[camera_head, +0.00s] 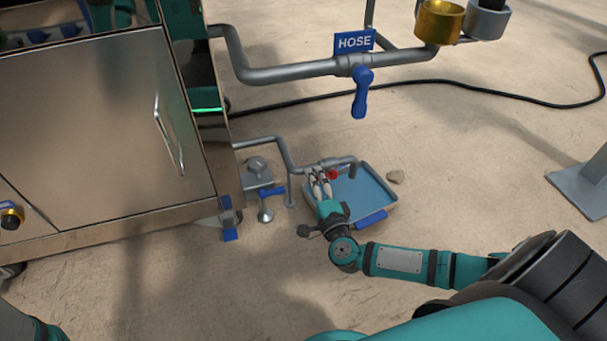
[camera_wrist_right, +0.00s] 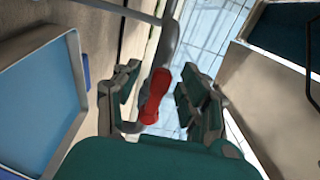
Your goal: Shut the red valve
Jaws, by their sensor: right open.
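The red valve (camera_head: 332,174) sits on a low grey pipe (camera_head: 290,158) that comes out of the steel cabinet and ends over a blue tray. My right gripper (camera_head: 319,182) is at the valve and partly covers it in the head view. In the right wrist view the red valve handle (camera_wrist_right: 154,97) lies between the two open fingers of my right gripper (camera_wrist_right: 160,98), with a gap showing on the right side. Whether the left finger touches the handle I cannot tell. My left gripper is not in view.
The blue tray (camera_head: 385,192) stands on the floor under the pipe's outlet. A blue valve handle (camera_head: 271,191) is just left of my right gripper. A hose pipe with a blue lever (camera_head: 361,95) runs above. The steel cabinet (camera_head: 90,130) fills the left. A black cable (camera_head: 500,95) crosses the floor.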

